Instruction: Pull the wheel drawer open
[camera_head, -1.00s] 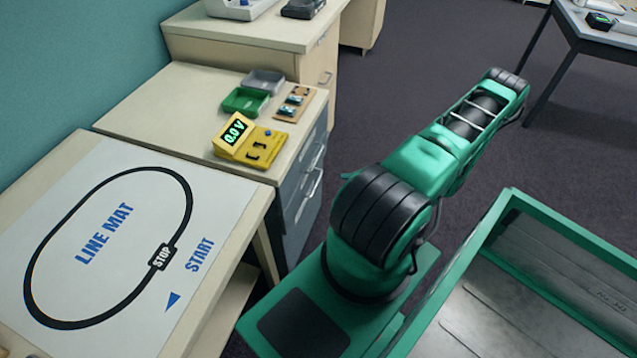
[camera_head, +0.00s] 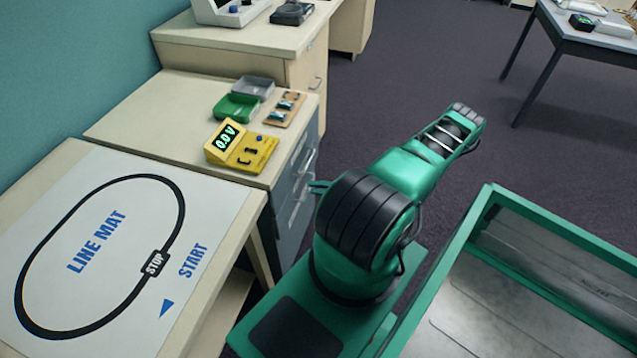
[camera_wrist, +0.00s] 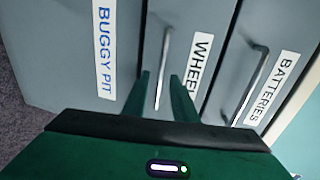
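The wheel drawer (camera_wrist: 215,85) is a grey drawer front with a white label reading WHEEL, partly hidden by my gripper, in the middle of the wrist view. Its upright-looking bar handle (camera_wrist: 164,60) lies between my two green fingers. My gripper (camera_wrist: 160,76) is open, with one finger on each side of the handle and a visible gap to it. The drawer looks shut. In the head view the grey drawer unit (camera_head: 285,205) is partly hidden by my arm, and a green fingertip (camera_head: 318,187) shows beside its handles.
The BUGGY PIT drawer (camera_wrist: 85,30) and the BATTERIES drawer (camera_wrist: 295,45) flank the wheel drawer; both look shut. A yellow meter (camera_head: 240,150), trays and a small board (camera_head: 285,108) stand on top. The line mat table (camera_head: 110,240) is at left. Dark floor lies open behind my arm.

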